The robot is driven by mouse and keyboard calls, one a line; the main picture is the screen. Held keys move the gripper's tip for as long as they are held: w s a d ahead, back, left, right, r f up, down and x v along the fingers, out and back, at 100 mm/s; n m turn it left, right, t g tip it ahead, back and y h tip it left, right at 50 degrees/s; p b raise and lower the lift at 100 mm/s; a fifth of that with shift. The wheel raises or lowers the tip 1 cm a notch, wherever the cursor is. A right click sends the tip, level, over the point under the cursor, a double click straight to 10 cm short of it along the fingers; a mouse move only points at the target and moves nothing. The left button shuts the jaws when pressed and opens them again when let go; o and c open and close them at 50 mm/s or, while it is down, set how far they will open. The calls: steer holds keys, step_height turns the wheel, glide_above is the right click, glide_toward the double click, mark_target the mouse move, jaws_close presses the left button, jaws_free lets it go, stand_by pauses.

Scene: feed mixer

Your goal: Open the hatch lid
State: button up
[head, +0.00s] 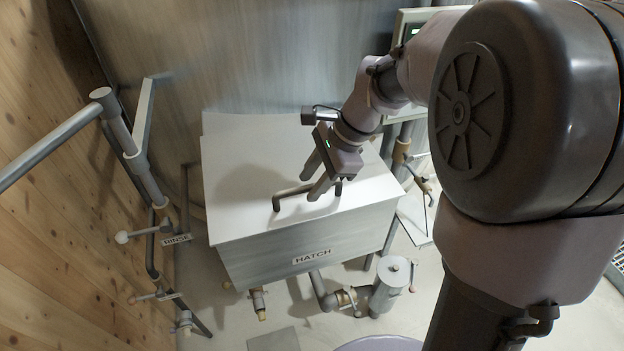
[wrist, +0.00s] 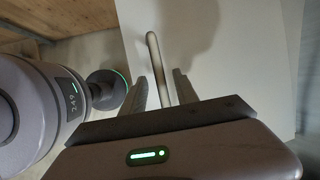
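The hatch lid (head: 235,204) is a flat pale panel lying closed on the grey box labelled HATCH (head: 312,257). A bar handle (head: 290,191) stands up from the lid near its front edge. My gripper (head: 316,190) is above the lid, with its fingers pointing down around the handle. In the wrist view the handle (wrist: 154,58) runs between the two fingertips (wrist: 158,86), with a visible gap on each side. The gripper is open and holds nothing. The lid also fills the right of the wrist view (wrist: 255,45).
A wooden wall and rinse pipes (head: 122,135) with a RINSE label (head: 176,240) stand to the left. A metal wall (head: 260,55) rises behind the box. Pipes and a grey canister (head: 389,285) are below the front. A panel (head: 411,30) is behind my arm.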

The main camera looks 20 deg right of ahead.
steer(key=shift+c, duration=0.5)
jaws_close()
stand_by(0.8)
